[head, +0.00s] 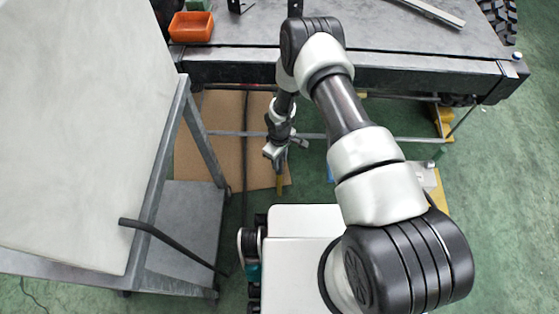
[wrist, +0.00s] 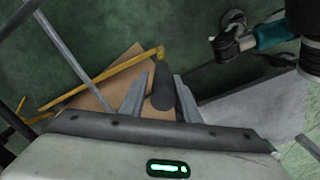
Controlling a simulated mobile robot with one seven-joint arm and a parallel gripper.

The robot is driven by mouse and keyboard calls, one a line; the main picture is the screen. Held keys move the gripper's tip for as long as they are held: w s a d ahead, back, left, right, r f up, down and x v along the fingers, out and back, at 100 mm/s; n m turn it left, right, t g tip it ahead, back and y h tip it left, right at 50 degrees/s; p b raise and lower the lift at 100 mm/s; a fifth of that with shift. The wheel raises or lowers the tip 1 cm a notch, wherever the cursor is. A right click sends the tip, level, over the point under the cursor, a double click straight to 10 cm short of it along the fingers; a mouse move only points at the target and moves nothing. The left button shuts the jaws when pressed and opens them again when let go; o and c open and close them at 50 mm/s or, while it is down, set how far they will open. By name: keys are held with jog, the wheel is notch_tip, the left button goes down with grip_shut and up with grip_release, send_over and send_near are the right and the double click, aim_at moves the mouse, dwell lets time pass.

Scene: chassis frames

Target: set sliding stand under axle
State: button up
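My gripper (head: 275,158) reaches down in front of the grey chassis-like platform (head: 420,68), low over a brown floor sheet. In the wrist view its two fingers (wrist: 162,92) stand on either side of a dark round post (wrist: 163,88). I cannot tell whether they press on it. A thin yellow bar (wrist: 105,78) meets the post's far end; post and bar look like part of the stand. The stand's base is mostly hidden, and I cannot make out the axle clearly.
A grey table or cart (head: 85,120) with a lower shelf (head: 180,235) stands at the left. An orange bin (head: 191,27) sits on the platform. A yellow structure (head: 443,122) stands at the right under the platform edge. Green floor is open at the far right.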

jog(key=shift+o, duration=1.3)
jog(key=shift+w, duration=0.2)
jog(key=shift+s, duration=0.1)
notch_tip(320, 180, up, 18)
jog(key=p, duration=0.4)
jog(key=shift+f, duration=0.25)
